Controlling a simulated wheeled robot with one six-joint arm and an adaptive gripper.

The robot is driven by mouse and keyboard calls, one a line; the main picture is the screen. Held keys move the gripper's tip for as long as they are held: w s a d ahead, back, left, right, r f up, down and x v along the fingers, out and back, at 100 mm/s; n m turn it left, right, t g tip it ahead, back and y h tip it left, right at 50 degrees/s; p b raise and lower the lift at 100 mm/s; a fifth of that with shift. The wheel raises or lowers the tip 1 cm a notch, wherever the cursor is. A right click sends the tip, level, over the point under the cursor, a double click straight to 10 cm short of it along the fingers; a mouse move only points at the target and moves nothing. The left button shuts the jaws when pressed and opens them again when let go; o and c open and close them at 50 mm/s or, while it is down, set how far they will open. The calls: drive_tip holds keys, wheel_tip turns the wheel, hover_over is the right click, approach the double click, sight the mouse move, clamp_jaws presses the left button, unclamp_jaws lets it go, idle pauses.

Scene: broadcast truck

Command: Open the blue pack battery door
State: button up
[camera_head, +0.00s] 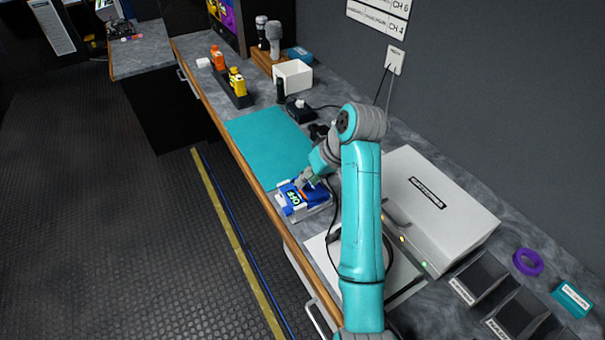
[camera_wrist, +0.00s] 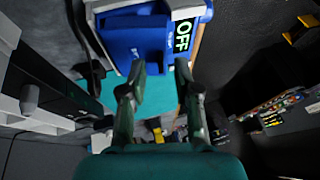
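The blue pack (camera_head: 292,199) sits on the counter in a pale holder, just in front of the teal mat. It shows a green "OFF" on its dark display. In the wrist view the blue pack (camera_wrist: 122,40) fills the top, with a raised blue panel that may be the battery door; whether it is open I cannot tell. My gripper (camera_head: 309,182) is right over the pack in the head view. In the wrist view my gripper (camera_wrist: 160,68) has its two fingers apart with nothing between them. The fingertips are close to the pack's edge; contact is unclear.
The teal mat (camera_head: 268,146) lies clear behind the pack. A white case (camera_head: 440,205) stands to the right, beside my arm. Black bins (camera_head: 480,278) and a purple tape roll (camera_head: 528,262) are at lower right. A white box (camera_head: 293,76) stands farther back.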

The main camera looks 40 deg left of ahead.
drive_tip(key=shift+a+f, duration=0.3)
drive_tip(key=shift+f, duration=0.15)
clamp_jaws()
drive_tip(key=shift+w+d+r+g+y, duration=0.25)
drive_tip(key=shift+w+r+g+y, duration=0.15)
drive_tip(key=shift+g, duration=0.4)
drive_tip(key=g, duration=0.1)
drive_tip(key=w+r+m+g+y, duration=0.1)
drive_tip(key=shift+w+d+g, duration=0.3)
drive_tip(key=shift+g, duration=0.1)
drive_tip(key=shift+w+d+m+g+y, duration=0.3)
drive_tip(key=shift+w+g+y, duration=0.35)
drive_tip(key=shift+g, duration=0.35)
drive_tip(key=shift+w+d+m+g+y, duration=0.25)
drive_tip(key=shift+w+g+y, duration=0.3)
drive_tip(key=shift+g+y, duration=0.35)
